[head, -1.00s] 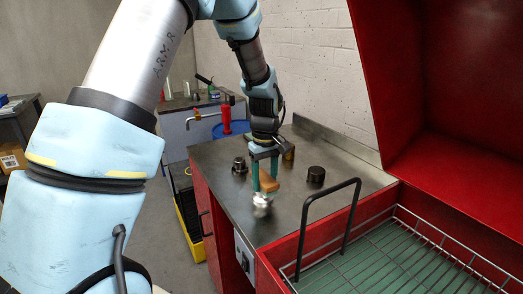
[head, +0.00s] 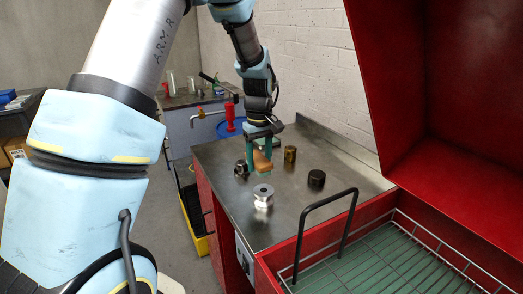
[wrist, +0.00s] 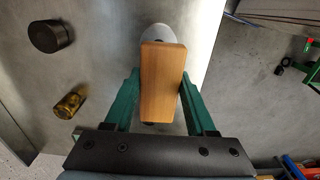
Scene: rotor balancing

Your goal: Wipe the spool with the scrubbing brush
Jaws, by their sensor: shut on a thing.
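The spool (head: 263,196) is a shiny silver flanged piece standing upright on the steel worktop near its left front edge. My gripper (head: 262,155) is shut on the scrubbing brush (head: 262,162), whose orange-brown wooden block shows between the green fingers. The brush is raised above and behind the spool, with a visible gap in the head view. In the wrist view the brush block (wrist: 162,82) covers much of what is below, and the pale spool (wrist: 157,32) shows partly past its far end. The bristles are hidden or too small to make out.
On the steel worktop (head: 300,215) stand a black cylinder (head: 316,179), a brass cylinder (head: 290,155) and a dark metal part (head: 241,168). A red cabinet with a wire basket and black handle (head: 300,235) borders the right front.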

